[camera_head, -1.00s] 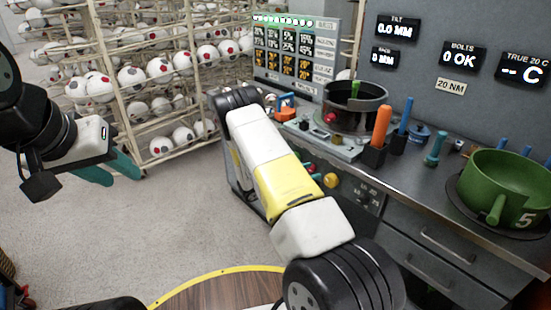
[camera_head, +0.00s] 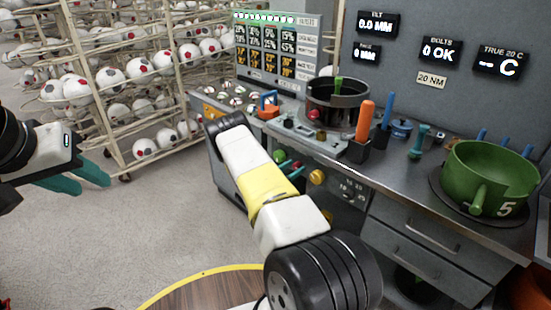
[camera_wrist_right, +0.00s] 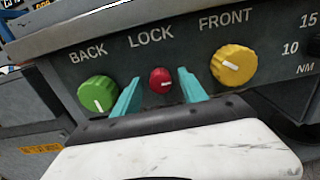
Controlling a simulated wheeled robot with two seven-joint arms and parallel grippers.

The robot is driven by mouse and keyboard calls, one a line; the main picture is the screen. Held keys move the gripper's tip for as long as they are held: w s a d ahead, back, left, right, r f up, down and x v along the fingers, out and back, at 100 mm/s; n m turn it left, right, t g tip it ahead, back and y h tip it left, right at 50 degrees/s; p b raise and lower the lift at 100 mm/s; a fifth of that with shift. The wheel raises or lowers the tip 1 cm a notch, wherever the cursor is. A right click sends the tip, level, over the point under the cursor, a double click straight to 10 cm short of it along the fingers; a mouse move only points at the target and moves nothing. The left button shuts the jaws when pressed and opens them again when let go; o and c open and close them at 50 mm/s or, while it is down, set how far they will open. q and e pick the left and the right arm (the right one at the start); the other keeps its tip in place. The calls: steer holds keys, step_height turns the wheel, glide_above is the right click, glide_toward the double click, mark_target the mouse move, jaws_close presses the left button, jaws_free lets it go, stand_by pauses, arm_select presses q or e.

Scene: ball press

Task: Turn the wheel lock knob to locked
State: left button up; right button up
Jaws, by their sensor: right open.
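The red knob (camera_wrist_right: 161,80) sits under the word LOCK on the dark front panel, between a green knob (camera_wrist_right: 98,94) under BACK and a yellow knob (camera_wrist_right: 233,66) under FRONT. Its white mark is small and its exact direction is hard to tell. My right gripper (camera_wrist_right: 160,84) is open, its teal fingers either side of the red knob with visible gaps; depth is unclear. In the head view the red knob (camera_head: 297,164) shows beside my right forearm, which hides part of the bench front. My left gripper (camera_head: 85,178) is open and empty over the floor at the left.
The bench top carries a dark pot (camera_head: 337,104), an orange-handled tool (camera_head: 364,122) and a green pan (camera_head: 488,178). Displays hang on the back wall. A rack of balls (camera_head: 135,70) stands at the left. The floor between rack and bench is clear.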

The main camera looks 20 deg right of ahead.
jaws_close()
steer(key=shift+m, duration=0.3)
steer(key=m, duration=1.3)
steer(key=shift+s+f+m, duration=0.1)
steer(key=shift+m, duration=2.1)
